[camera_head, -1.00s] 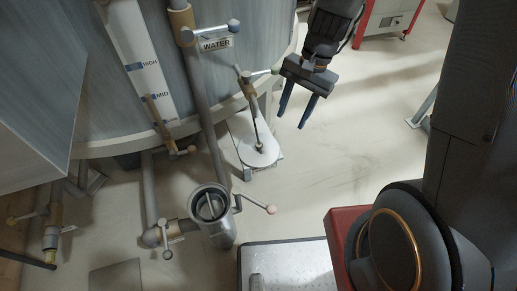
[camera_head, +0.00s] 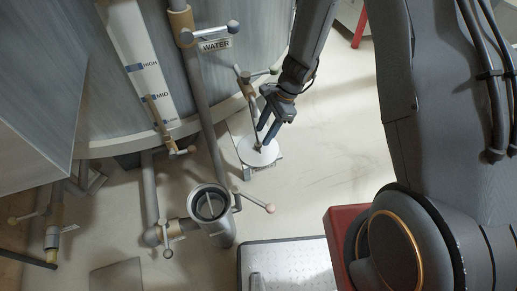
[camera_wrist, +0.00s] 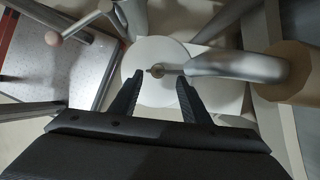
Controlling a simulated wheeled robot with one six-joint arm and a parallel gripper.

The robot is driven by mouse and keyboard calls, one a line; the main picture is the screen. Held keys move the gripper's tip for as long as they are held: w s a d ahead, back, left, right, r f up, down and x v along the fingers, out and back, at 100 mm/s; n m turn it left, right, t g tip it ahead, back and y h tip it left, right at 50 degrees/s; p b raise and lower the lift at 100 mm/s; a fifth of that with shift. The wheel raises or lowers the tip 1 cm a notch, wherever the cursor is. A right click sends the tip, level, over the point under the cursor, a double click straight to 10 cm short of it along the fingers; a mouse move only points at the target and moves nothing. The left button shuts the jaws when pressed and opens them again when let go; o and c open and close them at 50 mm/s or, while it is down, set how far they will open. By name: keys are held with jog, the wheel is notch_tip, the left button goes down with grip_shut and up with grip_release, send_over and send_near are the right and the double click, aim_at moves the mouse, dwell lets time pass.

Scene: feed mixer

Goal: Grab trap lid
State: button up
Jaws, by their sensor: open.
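The trap lid (camera_head: 257,153) is a white round disc with a small knob on top. It rests on a low stand beside the tank, and it also shows in the wrist view (camera_wrist: 157,54). My gripper (camera_head: 264,143) is open, just above the lid. I cannot tell whether the fingers touch the lid.
The open metal trap cylinder (camera_head: 210,206) stands left of the lid, with a pink-knobbed lever (camera_head: 270,208) on its right. The tank (camera_head: 255,60) and its valve pipes are close behind. A metal platform (camera_head: 290,268) is in front. Clear floor (camera_head: 325,150) lies to the right.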

aim_at(258, 144)
jog(key=x, duration=0.4)
jog(key=shift+s+f, duration=0.1)
jog(key=shift+s, duration=0.15)
grip_shut()
